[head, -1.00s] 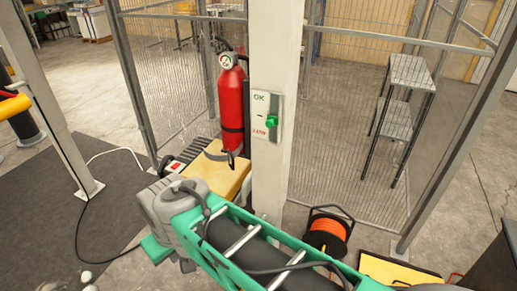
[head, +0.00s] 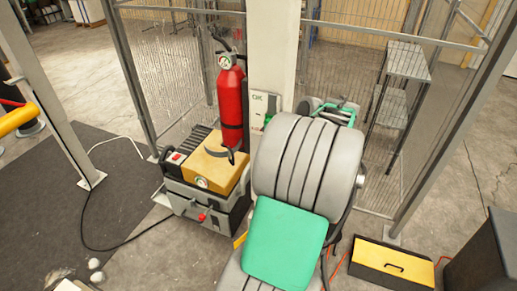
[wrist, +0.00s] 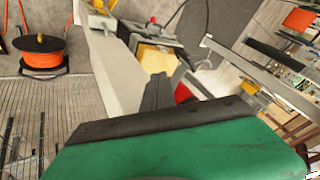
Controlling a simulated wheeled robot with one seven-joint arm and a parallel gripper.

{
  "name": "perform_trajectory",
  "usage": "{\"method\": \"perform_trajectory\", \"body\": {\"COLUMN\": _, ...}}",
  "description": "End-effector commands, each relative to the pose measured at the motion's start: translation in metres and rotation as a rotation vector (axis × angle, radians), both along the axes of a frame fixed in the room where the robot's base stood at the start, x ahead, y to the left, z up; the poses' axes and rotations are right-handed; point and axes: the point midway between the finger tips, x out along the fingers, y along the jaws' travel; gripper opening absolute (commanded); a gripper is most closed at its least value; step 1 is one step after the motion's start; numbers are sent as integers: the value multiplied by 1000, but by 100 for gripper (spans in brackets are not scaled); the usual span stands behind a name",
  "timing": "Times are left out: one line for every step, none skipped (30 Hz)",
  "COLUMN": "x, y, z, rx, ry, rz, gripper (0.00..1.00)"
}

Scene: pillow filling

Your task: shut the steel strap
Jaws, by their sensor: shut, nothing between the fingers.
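The steel strap (head: 218,152) looks like a curved grey band with a dark end. It stands out open in front of the red cylinder (head: 231,105), above the yellow box. A dark band circles the cylinder. In the wrist view a little of the red cylinder (wrist: 183,92) shows behind my gripper; I cannot make out the strap there. My gripper (wrist: 158,84) is shut and empty, with its dark fingers in front of the pale post. In the head view my arm hides the fingers. My gripper appears to be right of the post, apart from the strap.
The pale post (head: 272,50) carries a panel marked OK (head: 260,103), partly behind my arm. The yellow box (head: 212,165) sits on a grey machine (head: 185,198). Mesh fencing stands behind. An orange cable reel (wrist: 42,58) and yellow case (head: 390,262) are on the floor.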

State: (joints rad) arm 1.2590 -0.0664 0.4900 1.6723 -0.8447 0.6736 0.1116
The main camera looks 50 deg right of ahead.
Motion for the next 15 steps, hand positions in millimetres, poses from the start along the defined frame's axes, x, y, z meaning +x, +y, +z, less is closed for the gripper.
{"method": "perform_trajectory", "body": {"x": 7, "y": 2, "z": -9, "rx": 6, "ry": 2, "rz": 3, "gripper": 0}}
{"method": "perform_trajectory", "body": {"x": 11, "y": 3, "z": -14, "rx": 6, "ry": 1, "rz": 3, "gripper": 0}}
{"method": "perform_trajectory", "body": {"x": 16, "y": 3, "z": -21, "rx": 4, "ry": 2, "rz": 3, "gripper": 0}}
{"method": "perform_trajectory", "body": {"x": 21, "y": 4, "z": -26, "rx": 6, "ry": 2, "rz": 4, "gripper": 0}}
{"method": "perform_trajectory", "body": {"x": 24, "y": 4, "z": -32, "rx": 5, "ry": 3, "rz": 3, "gripper": 0}}
{"method": "perform_trajectory", "body": {"x": 30, "y": 5, "z": -38, "rx": 5, "ry": 3, "rz": 4, "gripper": 0}}
{"method": "perform_trajectory", "body": {"x": 34, "y": 5, "z": -44, "rx": 5, "ry": 3, "rz": 3, "gripper": 0}}
{"method": "perform_trajectory", "body": {"x": 37, "y": 5, "z": -49, "rx": 4, "ry": 3, "rz": 3, "gripper": 0}}
{"method": "perform_trajectory", "body": {"x": 43, "y": 6, "z": -56, "rx": 4, "ry": 3, "rz": 4, "gripper": 0}}
{"method": "perform_trajectory", "body": {"x": 47, "y": 7, "z": -58, "rx": 3, "ry": 3, "rz": 3, "gripper": 0}}
{"method": "perform_trajectory", "body": {"x": 52, "y": 12, "z": -54, "rx": 0, "ry": 2, "rz": 6, "gripper": 0}}
{"method": "perform_trajectory", "body": {"x": 56, "y": 17, "z": -54, "rx": -1, "ry": 1, "rz": 6, "gripper": 0}}
{"method": "perform_trajectory", "body": {"x": 60, "y": 21, "z": -55, "rx": -1, "ry": 2, "rz": 4, "gripper": 0}}
{"method": "perform_trajectory", "body": {"x": 62, "y": 24, "z": -55, "rx": 0, "ry": 3, "rz": 4, "gripper": 0}}
{"method": "perform_trajectory", "body": {"x": 66, "y": 26, "z": -55, "rx": 0, "ry": 2, "rz": 3, "gripper": 0}}
